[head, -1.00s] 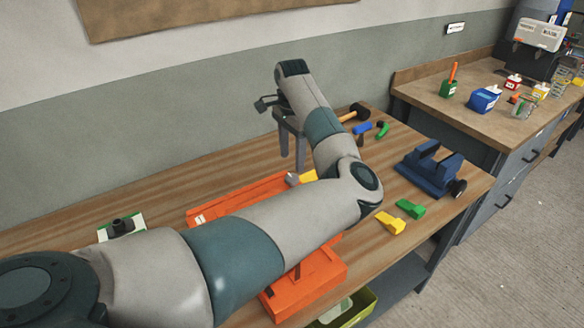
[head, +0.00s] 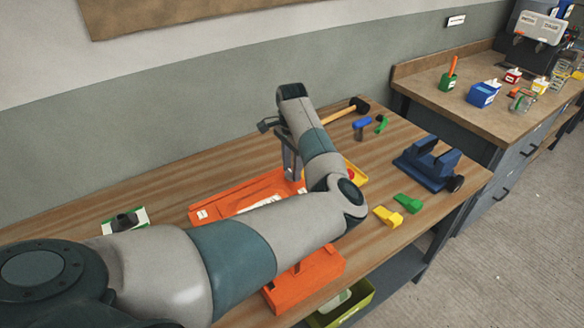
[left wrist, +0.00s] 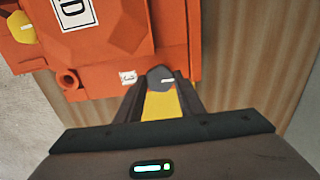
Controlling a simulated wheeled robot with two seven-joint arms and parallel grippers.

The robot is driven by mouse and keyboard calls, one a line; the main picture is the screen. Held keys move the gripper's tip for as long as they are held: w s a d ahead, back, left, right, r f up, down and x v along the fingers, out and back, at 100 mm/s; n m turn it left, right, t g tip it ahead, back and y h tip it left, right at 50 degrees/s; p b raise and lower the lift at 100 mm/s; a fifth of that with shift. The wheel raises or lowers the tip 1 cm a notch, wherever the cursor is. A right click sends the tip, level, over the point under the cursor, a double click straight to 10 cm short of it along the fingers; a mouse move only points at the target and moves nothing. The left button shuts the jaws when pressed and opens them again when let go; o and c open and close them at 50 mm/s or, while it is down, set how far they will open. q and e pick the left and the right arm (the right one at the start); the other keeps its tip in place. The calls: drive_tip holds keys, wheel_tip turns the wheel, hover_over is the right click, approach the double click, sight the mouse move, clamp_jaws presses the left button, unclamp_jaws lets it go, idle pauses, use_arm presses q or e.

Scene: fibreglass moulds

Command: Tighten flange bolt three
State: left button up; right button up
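The orange mould (head: 255,192) lies on the wooden bench, partly hidden behind my left arm. My left gripper (head: 291,176) points down at its far edge in the head view. In the left wrist view, its two dark fingers (left wrist: 160,88) flank a grey bolt head (left wrist: 161,77) with a white mark, at the edge of the orange mould (left wrist: 110,45). A narrow yellow surface (left wrist: 162,106) shows between the fingers; I cannot tell what it belongs to, nor whether the fingers press on the bolt head. A yellow marked head (left wrist: 20,27) shows farther left. My right gripper is out of view.
A yellow tray (head: 361,178), a mallet (head: 342,114), a blue vise (head: 428,165), and yellow (head: 388,216) and green (head: 408,203) pieces stand to the right. A black part on a card (head: 124,221) lies left.

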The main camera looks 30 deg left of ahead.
use_arm(q)
drive_tip(key=shift+c, duration=0.8)
